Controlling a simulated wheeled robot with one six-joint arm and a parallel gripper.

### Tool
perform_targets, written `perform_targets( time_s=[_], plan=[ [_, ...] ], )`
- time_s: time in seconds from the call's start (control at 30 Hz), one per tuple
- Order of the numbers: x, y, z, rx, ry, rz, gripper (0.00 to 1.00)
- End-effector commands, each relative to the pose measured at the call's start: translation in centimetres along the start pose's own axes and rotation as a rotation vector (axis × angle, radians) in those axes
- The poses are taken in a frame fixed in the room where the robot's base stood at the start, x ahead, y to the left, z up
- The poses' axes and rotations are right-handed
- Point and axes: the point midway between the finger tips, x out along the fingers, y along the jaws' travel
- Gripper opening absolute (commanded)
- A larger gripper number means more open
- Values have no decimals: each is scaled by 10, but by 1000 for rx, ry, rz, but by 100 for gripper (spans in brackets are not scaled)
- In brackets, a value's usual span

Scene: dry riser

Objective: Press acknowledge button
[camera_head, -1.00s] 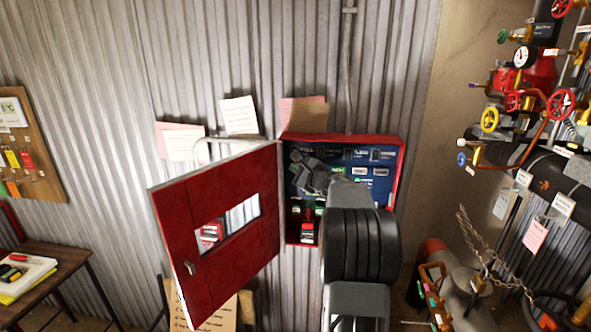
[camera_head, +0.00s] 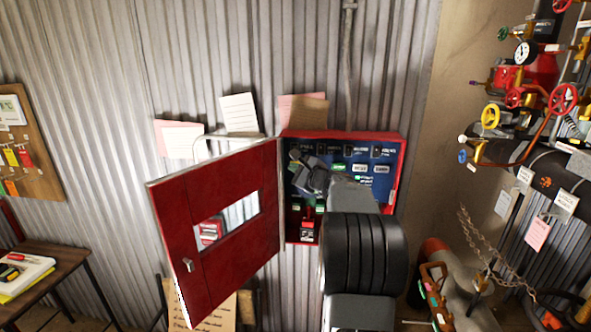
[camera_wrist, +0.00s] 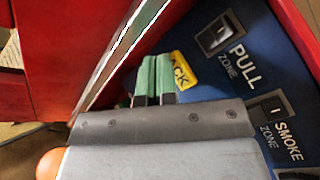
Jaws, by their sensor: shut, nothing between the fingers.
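The yellow acknowledge button (camera_wrist: 182,70), marked "ACK", shows on the blue panel in the wrist view. My gripper (camera_wrist: 153,68) has its green fingers shut and empty, just left of the button in the picture. The fingers partly overlap the button's left side; I cannot tell whether they touch it. In the head view, my gripper (camera_head: 297,156) is at the upper left of the blue panel (camera_head: 378,185) inside the red cabinet (camera_head: 400,170). My arm hides the panel's lower right, and the button cannot be made out there.
The red cabinet door (camera_head: 175,215) stands open to the left, and its edge (camera_wrist: 115,62) is close left of my fingers. Panel switches marked PULL (camera_wrist: 219,37) and SMOKE (camera_wrist: 270,108) lie to the right. Pipes with valve wheels (camera_head: 490,118) stand at the far right.

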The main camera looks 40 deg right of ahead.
Motion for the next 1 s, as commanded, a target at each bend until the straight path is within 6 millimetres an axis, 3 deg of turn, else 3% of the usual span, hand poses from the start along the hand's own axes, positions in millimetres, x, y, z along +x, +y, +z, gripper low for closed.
perform_targets(
  time_s=[0.33,1.0],
  plan=[
    [-2,2,1,-1,-1,0,0],
    [-35,26,26,0,0,0,0]
  ],
)
